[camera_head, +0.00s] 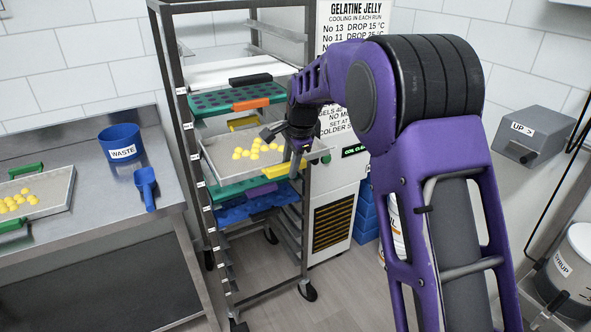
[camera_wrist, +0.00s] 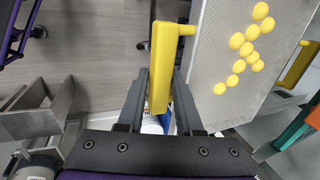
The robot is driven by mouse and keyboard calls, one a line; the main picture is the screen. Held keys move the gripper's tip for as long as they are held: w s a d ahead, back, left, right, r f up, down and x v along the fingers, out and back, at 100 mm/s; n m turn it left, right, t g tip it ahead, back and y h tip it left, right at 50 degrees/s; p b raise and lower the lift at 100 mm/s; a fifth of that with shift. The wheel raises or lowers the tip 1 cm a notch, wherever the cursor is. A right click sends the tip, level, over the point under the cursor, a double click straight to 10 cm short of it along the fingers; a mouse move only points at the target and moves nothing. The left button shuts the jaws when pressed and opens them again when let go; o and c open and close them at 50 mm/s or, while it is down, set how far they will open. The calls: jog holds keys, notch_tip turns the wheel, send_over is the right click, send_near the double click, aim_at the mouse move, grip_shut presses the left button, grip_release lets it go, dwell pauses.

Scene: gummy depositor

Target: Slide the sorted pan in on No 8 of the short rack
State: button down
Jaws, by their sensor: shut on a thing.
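My gripper (camera_head: 297,158) is shut on the yellow handle (camera_head: 276,171) of a grey metal pan (camera_head: 222,172) carrying several yellow gummies. In the wrist view, the yellow handle (camera_wrist: 160,75) lies between the two fingers, with the pan (camera_wrist: 203,75) to its right. The pan looks level, at mid-height of the short rack (camera_head: 172,75); part of it overlaps the rack opening and its right corner sticks out past the right post. A second yellow handle (camera_head: 242,123) shows at its far side. Level tags on the left post are too small to read, so I cannot tell its level.
The rack holds dark green trays (camera_head: 212,100) above and green and blue trays (camera_head: 235,210) below. A steel table (camera_head: 100,220) on the left bears a blue WASTE tub (camera_head: 120,140), a scoop (camera_head: 145,188) and another gummy pan (camera_head: 62,187). A cooling cabinet (camera_head: 333,210) stands behind.

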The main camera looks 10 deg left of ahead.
aim_at(274, 160)
jog(key=shift+w+a, duration=0.8)
jog(key=shift+w, duration=0.4)
jog(key=shift+w+a, duration=0.85)
jog(key=shift+w, duration=0.35)
jog(key=shift+w+a, duration=0.8)
jog(key=shift+w, duration=0.4)
jog(key=shift+f, duration=0.25)
jog(key=shift+c, duration=2.4)
grip_release()
jog(key=shift+s+f, duration=0.1)
jog(key=v, duration=1.7)
jog(key=shift+r, duration=0.25)
jog(key=shift+d, duration=0.15)
